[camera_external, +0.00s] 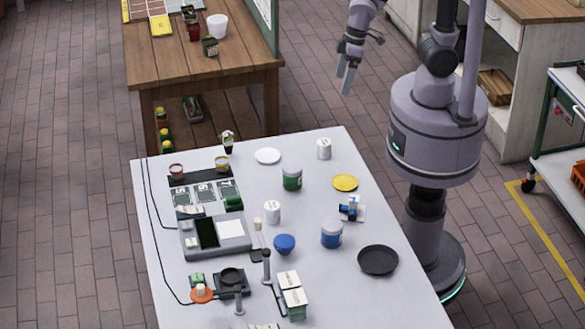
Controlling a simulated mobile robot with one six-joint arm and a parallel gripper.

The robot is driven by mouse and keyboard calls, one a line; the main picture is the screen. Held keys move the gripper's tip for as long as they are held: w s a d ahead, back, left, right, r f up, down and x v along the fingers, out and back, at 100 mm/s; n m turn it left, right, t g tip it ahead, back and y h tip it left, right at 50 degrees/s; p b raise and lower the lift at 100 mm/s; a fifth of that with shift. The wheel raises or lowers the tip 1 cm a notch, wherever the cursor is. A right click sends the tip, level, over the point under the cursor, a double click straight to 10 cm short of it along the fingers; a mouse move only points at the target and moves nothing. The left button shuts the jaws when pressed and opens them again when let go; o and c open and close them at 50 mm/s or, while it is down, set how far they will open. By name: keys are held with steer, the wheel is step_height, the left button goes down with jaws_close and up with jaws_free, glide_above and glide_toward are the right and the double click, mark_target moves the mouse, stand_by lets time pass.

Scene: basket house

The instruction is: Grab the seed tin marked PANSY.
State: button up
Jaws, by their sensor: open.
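Several tins stand upright on the white table (330,290). One is a white tin (324,148) near the far right edge. Another is a green tin with a pale top (291,178). A second white tin (272,212) stands near the middle. A blue and white tin (331,234) stands further forward. The lettering is too small to read, so I cannot tell which is marked PANSY. My gripper (346,80) hangs open and empty beyond the table's far right corner, apart from all the tins.
A yellow lid (345,183), a small blue device (350,209), a blue bowl (284,244) and a dark plate (378,260) lie around the tins. A console (215,236) with cables fills the left side. A wooden bench (200,65) stands behind.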

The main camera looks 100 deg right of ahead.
steer(key=s+a+r+t+b, duration=0.1)
steer(key=s, duration=0.2)
steer(key=s+a+m+t+y+b, duration=0.1)
steer(key=s+a, duration=0.1)
steer(key=s, duration=0.1)
steer(key=s+a+r+m+t+b, duration=0.1)
steer(key=s, duration=0.2)
steer(key=shift+a+r, duration=0.25)
steer(key=shift+r, duration=0.05)
steer(key=c, duration=0.4)
steer(key=shift+s+a+r, duration=0.1)
steer(key=shift+s, duration=0.05)
steer(key=shift+c, duration=1.3)
